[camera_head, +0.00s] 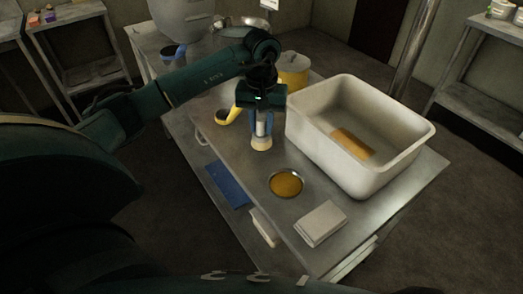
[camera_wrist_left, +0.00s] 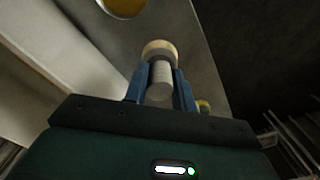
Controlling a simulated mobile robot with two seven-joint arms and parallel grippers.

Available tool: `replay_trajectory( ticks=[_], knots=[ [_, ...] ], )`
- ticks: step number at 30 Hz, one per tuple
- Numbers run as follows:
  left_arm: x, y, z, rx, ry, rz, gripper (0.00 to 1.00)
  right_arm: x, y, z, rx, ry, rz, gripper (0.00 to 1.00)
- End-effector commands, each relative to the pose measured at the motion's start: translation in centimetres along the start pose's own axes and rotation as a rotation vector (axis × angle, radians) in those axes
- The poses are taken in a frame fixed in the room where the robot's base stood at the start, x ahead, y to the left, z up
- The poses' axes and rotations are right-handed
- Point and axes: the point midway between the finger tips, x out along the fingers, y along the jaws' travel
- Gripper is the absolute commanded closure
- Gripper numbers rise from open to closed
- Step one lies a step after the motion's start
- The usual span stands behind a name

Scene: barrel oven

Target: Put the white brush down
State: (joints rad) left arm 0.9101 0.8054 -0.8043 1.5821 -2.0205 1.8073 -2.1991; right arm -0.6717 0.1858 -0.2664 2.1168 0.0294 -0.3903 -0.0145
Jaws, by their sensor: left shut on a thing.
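My left gripper (camera_head: 262,132) is shut on the white brush (camera_head: 261,143) over the metal table (camera_head: 245,165). The brush hangs upright below the fingers, with its pale, round end downward. I cannot tell whether that end touches the table top. In the left wrist view, the white handle (camera_wrist_left: 160,76) sits between the two blue fingers, and the cream-coloured end sticks out past them. My right gripper is not in view.
A large white tub (camera_head: 300,135) with an orange-brown block (camera_head: 352,143) stands right of the gripper. A round dish of yellow-brown stuff (camera_head: 286,184) and a folded white cloth (camera_head: 320,223) lie nearer. A yellow pot (camera_head: 293,72) and a yellow-handled tool (camera_head: 229,115) are behind and left.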

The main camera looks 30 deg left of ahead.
Motion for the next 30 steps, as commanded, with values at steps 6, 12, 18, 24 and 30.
replay_trajectory(
  ticks=[6,12,18,24,30],
  knots=[
    [2.7,0.0,0.0,0.000,0.000,0.001,0.92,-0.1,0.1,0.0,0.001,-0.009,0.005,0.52],
    [4.8,0.1,0.1,0.001,-0.003,0.000,0.92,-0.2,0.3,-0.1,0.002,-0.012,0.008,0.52],
    [6.6,0.1,0.0,0.002,0.001,0.001,0.92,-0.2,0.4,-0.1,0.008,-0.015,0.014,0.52],
    [6.7,0.0,0.0,0.002,0.002,0.001,0.92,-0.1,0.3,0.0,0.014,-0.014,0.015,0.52],
    [7.0,0.0,0.0,0.001,0.002,0.000,0.68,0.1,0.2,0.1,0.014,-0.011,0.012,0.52]
  ],
)
